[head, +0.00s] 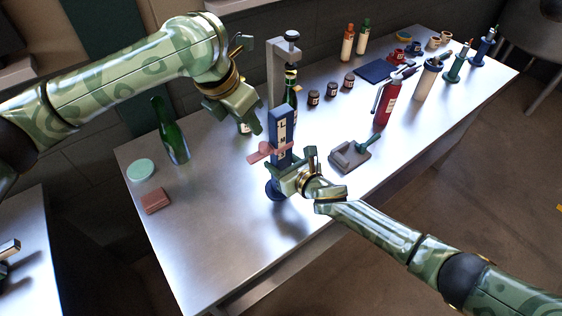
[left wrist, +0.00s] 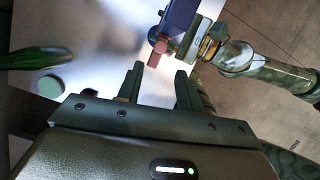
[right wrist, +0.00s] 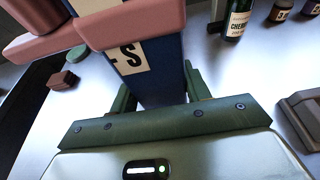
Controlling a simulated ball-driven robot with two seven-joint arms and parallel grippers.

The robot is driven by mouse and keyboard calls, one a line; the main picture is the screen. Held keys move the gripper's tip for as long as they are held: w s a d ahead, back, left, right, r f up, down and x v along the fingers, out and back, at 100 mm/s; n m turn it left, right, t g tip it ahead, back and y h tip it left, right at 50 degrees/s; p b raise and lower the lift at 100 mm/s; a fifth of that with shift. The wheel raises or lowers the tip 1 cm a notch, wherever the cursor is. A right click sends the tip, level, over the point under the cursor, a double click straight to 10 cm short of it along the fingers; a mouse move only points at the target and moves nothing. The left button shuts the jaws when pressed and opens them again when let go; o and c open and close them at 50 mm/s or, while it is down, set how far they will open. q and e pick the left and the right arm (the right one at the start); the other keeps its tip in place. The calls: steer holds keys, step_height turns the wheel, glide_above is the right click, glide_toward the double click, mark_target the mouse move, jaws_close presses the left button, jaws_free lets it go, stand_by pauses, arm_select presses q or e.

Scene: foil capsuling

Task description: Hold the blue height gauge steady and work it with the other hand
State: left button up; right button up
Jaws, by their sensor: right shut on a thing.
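The blue height gauge (head: 280,133) stands upright on its round blue base near the front of the steel table. It has a cream lettered scale and a pink slider (head: 260,153) on its column. My right gripper (head: 290,180) is shut on the lower column; the right wrist view shows the column (right wrist: 150,80) between the fingers, below the pink slider (right wrist: 135,25). My left gripper (head: 245,122) is open and empty, up and to the left of the gauge. In the left wrist view its fingers (left wrist: 158,88) are apart, with the pink slider (left wrist: 152,57) beyond them.
A grey stand (head: 276,65) with a dark bottle (head: 291,88) is behind the gauge. A green bottle (head: 171,132), a mint disc (head: 141,169) and a red block (head: 156,201) are at left. A grey holder (head: 350,156) is at right. The table's front left is clear.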

stand_by(0.4)
arm_select(q)
steer(key=shift+o, duration=0.8)
steer(key=a+f+n+t+y, duration=0.1)
steer(key=a+f+n+y, duration=0.1)
steer(key=a+f, duration=0.8)
steer(key=m+t+h, duration=0.4)
steer(key=h, duration=0.6)
glide_toward(261, 146)
steer(key=x, duration=0.9)
steer(key=shift+w, duration=0.15)
